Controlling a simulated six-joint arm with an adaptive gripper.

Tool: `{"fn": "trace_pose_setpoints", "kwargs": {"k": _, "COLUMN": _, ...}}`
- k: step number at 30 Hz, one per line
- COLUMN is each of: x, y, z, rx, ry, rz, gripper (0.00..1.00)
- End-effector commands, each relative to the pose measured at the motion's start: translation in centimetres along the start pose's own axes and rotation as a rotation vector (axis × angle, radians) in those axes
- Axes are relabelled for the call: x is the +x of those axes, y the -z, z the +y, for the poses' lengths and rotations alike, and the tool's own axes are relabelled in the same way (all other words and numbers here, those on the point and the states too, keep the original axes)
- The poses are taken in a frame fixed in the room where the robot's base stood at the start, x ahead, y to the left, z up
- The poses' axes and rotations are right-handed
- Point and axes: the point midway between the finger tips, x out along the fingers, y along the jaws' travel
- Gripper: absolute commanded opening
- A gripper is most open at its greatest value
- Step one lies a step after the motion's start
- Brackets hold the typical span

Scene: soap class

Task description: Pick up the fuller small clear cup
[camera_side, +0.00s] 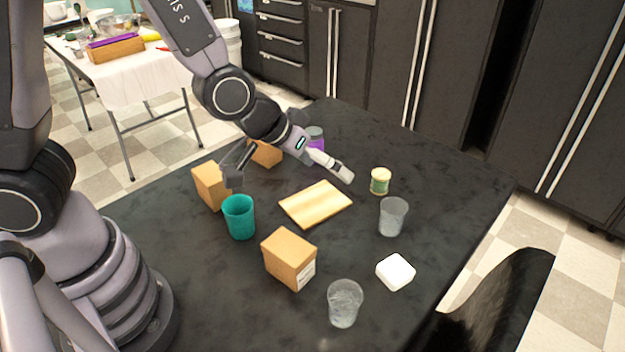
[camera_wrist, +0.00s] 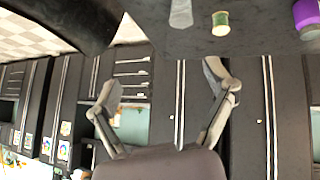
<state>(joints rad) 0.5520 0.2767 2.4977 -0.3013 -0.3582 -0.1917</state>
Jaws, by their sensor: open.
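Two small clear cups stand upright on the dark table in the side view. One cup (camera_side: 393,216) is at the right, behind the white soap-like block. The other cup (camera_side: 344,303) is nearer the front edge and looks cloudier inside, perhaps with liquid, but I cannot tell the levels surely. My gripper (camera_side: 290,178) is open and empty, above the table's far half, left of and apart from both cups. In the wrist view my gripper (camera_wrist: 163,74) has its fingers spread with nothing between them. One clear cup (camera_wrist: 181,14) shows at the top edge there.
More tan boxes (camera_side: 209,186) and a purple-banded jar (camera_side: 316,138) are farther back. A dark chair (camera_side: 490,305) is at the right edge.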

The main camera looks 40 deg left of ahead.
Motion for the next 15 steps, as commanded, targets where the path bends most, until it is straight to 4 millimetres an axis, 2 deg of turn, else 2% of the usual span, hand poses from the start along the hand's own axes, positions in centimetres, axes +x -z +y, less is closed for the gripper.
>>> {"fn": "trace_pose_setpoints", "kwargs": {"k": 1, "x": 2.3, "y": -1.8, "z": 0.9, "rx": 0.015, "ry": 0.003, "rz": 0.001, "gripper": 0.83}}
{"fn": "trace_pose_setpoints", "kwargs": {"k": 6, "x": 7.9, "y": -7.2, "z": 2.8, "rx": 0.073, "ry": 0.012, "rz": 0.09, "gripper": 0.83}}
{"fn": "trace_pose_setpoints", "kwargs": {"k": 10, "x": 10.6, "y": -11.9, "z": 3.3, "rx": 0.158, "ry": 0.007, "rz": 0.177, "gripper": 0.83}}
{"fn": "trace_pose_setpoints", "kwargs": {"k": 15, "x": 11.9, "y": -16.5, "z": 3.2, "rx": 0.276, "ry": -0.026, "rz": 0.281, "gripper": 0.83}}
